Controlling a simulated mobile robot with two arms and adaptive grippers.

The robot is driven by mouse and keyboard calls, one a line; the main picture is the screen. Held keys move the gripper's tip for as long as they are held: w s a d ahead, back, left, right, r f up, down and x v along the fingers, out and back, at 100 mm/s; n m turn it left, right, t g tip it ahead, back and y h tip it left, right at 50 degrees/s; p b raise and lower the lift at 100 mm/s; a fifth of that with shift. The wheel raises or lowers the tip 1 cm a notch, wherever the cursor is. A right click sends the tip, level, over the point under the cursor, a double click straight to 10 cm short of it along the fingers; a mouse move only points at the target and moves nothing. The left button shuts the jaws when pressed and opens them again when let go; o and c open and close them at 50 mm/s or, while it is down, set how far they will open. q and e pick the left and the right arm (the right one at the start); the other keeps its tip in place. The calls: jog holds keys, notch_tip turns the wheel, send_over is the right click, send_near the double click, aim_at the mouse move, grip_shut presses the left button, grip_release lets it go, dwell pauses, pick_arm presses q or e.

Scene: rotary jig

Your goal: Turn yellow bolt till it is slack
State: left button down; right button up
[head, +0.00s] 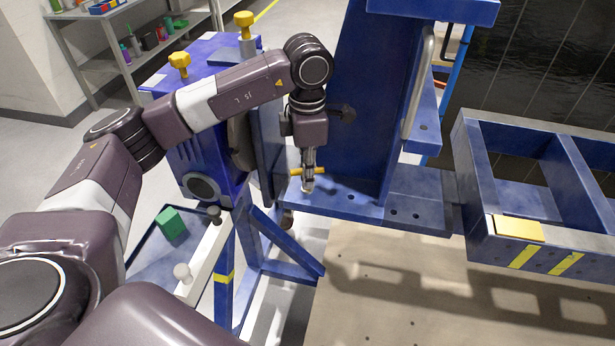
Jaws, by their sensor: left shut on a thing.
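My left gripper (308,183) points down over the blue base plate of the jig (345,203). It is shut on a yellow bolt (294,171), whose yellow head shows on both sides of the fingers. The bolt's lower part is mostly hidden by the fingers, and I cannot tell how far it sits in the plate. Two other yellow bolts, one left (180,63) and one taller (246,24), stand on top of the blue jig housing. My right gripper is not in view.
A tall blue upright (350,100) stands close behind my gripper. A blue frame (520,240) with a yellow block (518,229) is at right. A blue tray (150,262) holding a green block (170,223) is at lower left. A shelf (88,72) stands at back left.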

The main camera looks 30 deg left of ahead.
pick_arm(q)
jog(key=shift+w+r+n, duration=0.1)
jog(key=shift+r+n, duration=0.05)
jog(key=shift+n, duration=0.45)
jog(key=c, duration=1.7)
grip_release()
jog(key=shift+o, duration=0.2)
notch_tip(320, 180, up, 12)
